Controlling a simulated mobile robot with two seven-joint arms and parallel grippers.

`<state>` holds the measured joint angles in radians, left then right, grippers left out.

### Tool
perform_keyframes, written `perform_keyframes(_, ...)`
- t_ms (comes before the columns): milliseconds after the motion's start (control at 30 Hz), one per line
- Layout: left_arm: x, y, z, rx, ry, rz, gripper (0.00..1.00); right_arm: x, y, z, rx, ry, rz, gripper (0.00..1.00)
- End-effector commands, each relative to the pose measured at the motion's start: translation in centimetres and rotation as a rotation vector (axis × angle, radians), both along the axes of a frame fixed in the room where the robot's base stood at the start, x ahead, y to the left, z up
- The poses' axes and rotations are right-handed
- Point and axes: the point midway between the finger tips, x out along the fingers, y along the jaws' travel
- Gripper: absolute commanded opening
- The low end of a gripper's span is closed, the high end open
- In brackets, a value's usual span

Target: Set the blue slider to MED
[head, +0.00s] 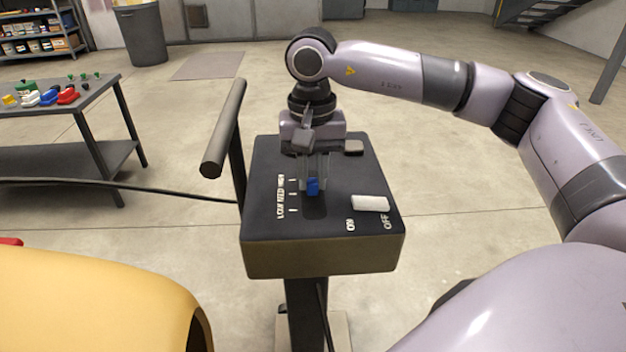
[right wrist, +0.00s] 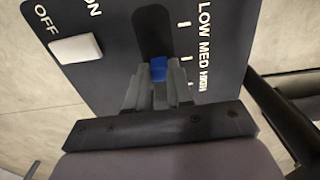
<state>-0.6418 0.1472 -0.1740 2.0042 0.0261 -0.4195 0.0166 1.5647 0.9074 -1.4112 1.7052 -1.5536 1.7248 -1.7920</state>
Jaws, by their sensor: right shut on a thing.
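A dark control box (head: 270,245) on a post stands in front of me, with LOW, MED and HIGH printed beside a slot. LOW is nearest me and HIGH farthest. The blue slider (head: 313,187) stands in this slot; it also shows in the right wrist view (right wrist: 158,69). It sits between the MED and HIGH marks, closer to MED in the right wrist view. My right gripper (head: 314,182) reaches down from above and is shut on the blue slider, its fingers (right wrist: 158,82) on either side. My left gripper is not in view.
A white ON/OFF switch (head: 370,203) is on the box's near right. A dark handle bar (head: 225,130) rises along the box's left side. A large yellow shell (head: 90,300) fills the lower left. A table (head: 95,100) with coloured items stands at the far left.

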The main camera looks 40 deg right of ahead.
Motion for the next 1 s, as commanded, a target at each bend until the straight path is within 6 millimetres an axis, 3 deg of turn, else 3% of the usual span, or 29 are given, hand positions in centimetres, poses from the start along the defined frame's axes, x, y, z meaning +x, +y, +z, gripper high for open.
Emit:
perform_keyframes(233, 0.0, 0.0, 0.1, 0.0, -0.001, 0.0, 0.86, 0.0, 0.0, 0.0, 0.001, 0.0, 0.0, 0.0)
perform_keyframes(267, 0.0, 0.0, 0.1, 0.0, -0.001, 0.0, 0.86, 0.0, 0.0, 0.1, 0.001, 0.0, 0.0, 0.24)
perform_keyframes(333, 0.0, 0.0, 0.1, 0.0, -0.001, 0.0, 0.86, 0.0, 0.0, 0.1, 0.001, 0.0, 0.0, 0.47)
perform_keyframes(667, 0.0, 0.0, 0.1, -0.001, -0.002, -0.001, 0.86, 0.0, 0.0, 0.3, 0.001, -0.001, 0.0, 0.47)
perform_keyframes(1000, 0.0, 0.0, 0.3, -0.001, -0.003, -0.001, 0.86, 0.1, 0.0, 5.2, 0.002, -0.003, 0.0, 0.47)
